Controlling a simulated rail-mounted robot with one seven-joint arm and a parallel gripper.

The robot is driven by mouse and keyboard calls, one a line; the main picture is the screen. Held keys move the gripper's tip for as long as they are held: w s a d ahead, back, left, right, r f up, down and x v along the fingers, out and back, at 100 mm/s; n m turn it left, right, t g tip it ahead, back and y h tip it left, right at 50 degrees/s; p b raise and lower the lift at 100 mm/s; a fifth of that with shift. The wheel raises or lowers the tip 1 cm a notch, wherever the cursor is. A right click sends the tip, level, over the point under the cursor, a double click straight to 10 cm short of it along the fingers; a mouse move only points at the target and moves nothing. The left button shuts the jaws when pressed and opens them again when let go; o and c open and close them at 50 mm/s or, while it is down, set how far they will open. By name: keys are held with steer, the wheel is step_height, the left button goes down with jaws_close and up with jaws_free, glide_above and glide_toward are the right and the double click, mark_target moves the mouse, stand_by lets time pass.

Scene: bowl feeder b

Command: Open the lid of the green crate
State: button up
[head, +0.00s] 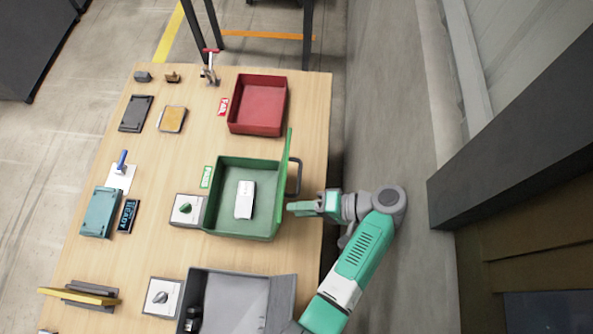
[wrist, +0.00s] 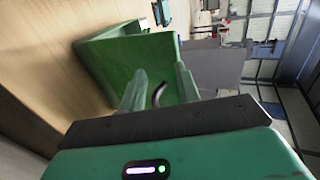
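The green crate (head: 228,232) stands in the middle of the wooden table, open at the top, with a white box (head: 244,200) inside. Its green lid (head: 284,175) stands about upright along the crate's right side. A dark loop handle (head: 296,177) sticks out from the lid's outer face. My gripper (head: 290,207) is just right of the lid, at its outer side. In the wrist view, the two fingers (wrist: 160,90) are apart, and the dark handle (wrist: 158,94) shows in the gap between them. Whether they touch the lid or handle I cannot tell.
A red crate (head: 232,126) stands behind and a grey crate (head: 283,300) in front. A box with a green knob (head: 192,203) adjoins the green crate's left side.

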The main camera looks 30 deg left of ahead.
steer(key=s+p, duration=0.1)
steer(key=s+d, duration=0.1)
steer(key=s, duration=0.1)
steer(key=s+p, duration=0.1)
steer(key=s, duration=0.1)
steer(key=shift+s+d+r+p, duration=0.15)
steer(key=shift+d+r+p, duration=0.1)
steer(key=shift+p, duration=0.1)
